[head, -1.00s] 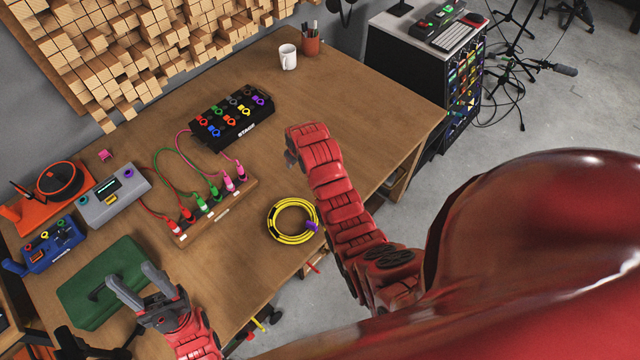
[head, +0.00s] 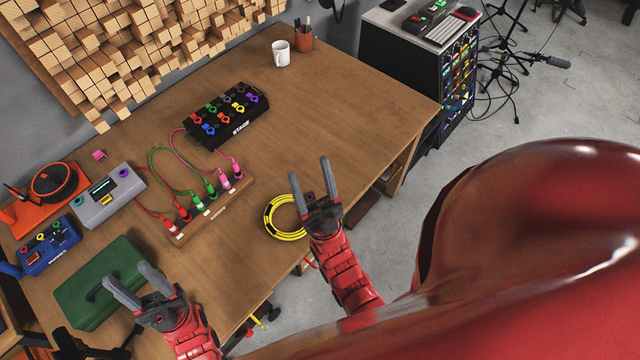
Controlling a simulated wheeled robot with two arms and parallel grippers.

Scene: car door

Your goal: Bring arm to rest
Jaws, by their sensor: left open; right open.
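My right gripper (head: 312,182) is open and empty above the front edge of the wooden table. It partly hides the coiled yellow cable (head: 270,222) lying on the table behind it. Its fingers point up the picture, toward the back of the table. My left gripper (head: 136,285) is open and empty at the lower left, with its fingers over or in front of the green case (head: 100,262). I cannot tell whether they touch the case. Both red forearms come in from the bottom of the picture.
The wooden table (head: 330,105) is clear at its middle and right. A black stage box (head: 226,115) and a wooden strip with several coloured plugs (head: 205,215) sit on it. A white mug (head: 281,54) stands at the back. A black rack (head: 410,60) stands to the right.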

